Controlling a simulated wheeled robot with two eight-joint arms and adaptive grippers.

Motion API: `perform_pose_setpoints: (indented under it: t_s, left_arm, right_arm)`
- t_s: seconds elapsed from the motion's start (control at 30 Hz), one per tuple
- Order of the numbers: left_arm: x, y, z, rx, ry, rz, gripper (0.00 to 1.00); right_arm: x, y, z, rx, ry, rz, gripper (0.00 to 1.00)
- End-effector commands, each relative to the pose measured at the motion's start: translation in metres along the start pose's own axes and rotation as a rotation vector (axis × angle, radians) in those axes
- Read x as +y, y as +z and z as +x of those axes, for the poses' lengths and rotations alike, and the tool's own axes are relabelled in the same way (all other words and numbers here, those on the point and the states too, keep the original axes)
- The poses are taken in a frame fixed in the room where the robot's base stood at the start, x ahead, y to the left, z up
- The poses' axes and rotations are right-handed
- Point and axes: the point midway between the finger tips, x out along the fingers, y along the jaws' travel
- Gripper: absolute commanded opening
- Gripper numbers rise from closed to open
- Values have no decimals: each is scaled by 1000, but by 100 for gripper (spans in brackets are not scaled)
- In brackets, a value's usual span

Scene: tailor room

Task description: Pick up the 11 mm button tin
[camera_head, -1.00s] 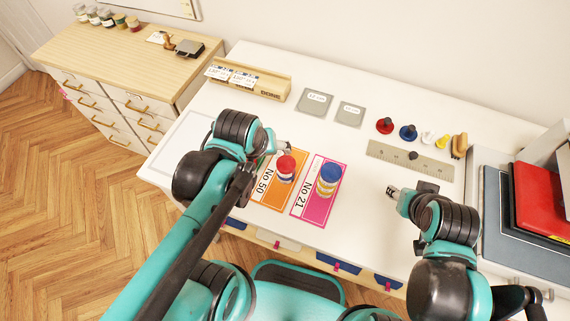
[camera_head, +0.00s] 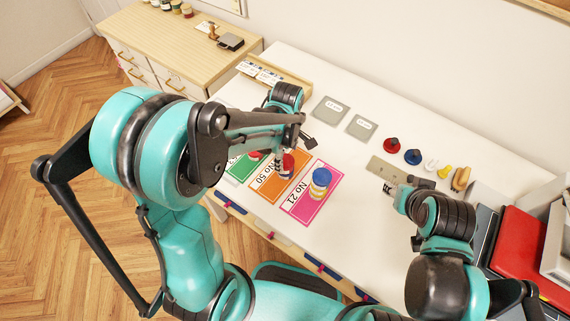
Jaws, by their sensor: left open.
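A tin with a red lid (camera_head: 288,165) stands on the orange "No 50" card (camera_head: 268,190). A tin with a blue lid (camera_head: 320,183) stands on the pink "No 21" card (camera_head: 311,208). Another red-topped thing (camera_head: 254,155) shows partly at the green card (camera_head: 240,172), mostly behind my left arm. No size marking is readable, so I cannot tell which tin is the 11 mm one. My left gripper (camera_head: 293,153) is open, its fingers above and close beside the red-lidded tin on the orange card; contact is unclear. My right gripper (camera_head: 389,187) is low over the table's right side, apart from the tins.
Two grey squares (camera_head: 331,111) lie at the back. A red item (camera_head: 519,240) and dark trays crowd the right. The table centre is clear.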

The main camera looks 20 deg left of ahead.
Motion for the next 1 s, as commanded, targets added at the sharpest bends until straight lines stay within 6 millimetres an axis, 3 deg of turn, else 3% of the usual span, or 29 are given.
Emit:
perform_pose_setpoints:
  t_s: [0.23, 0.53, 0.77, 1.0]
  left_arm:
    - [1, -4, 38, 0, 1, 0, 72]
    - [0, -4, 42, 0, 1, 1, 72]
    - [1, -4, 42, 0, 1, 1, 16]
    - [1, -4, 42, 0, 1, 1, 16]
  right_arm:
    - [0, 7, 10, 0, 0, 0, 40]
    - [0, 7, 10, 0, 0, 0, 40]
    - [0, 7, 10, 0, 0, 0, 40]
    - [0, 7, 10, 0, 0, 0, 40]
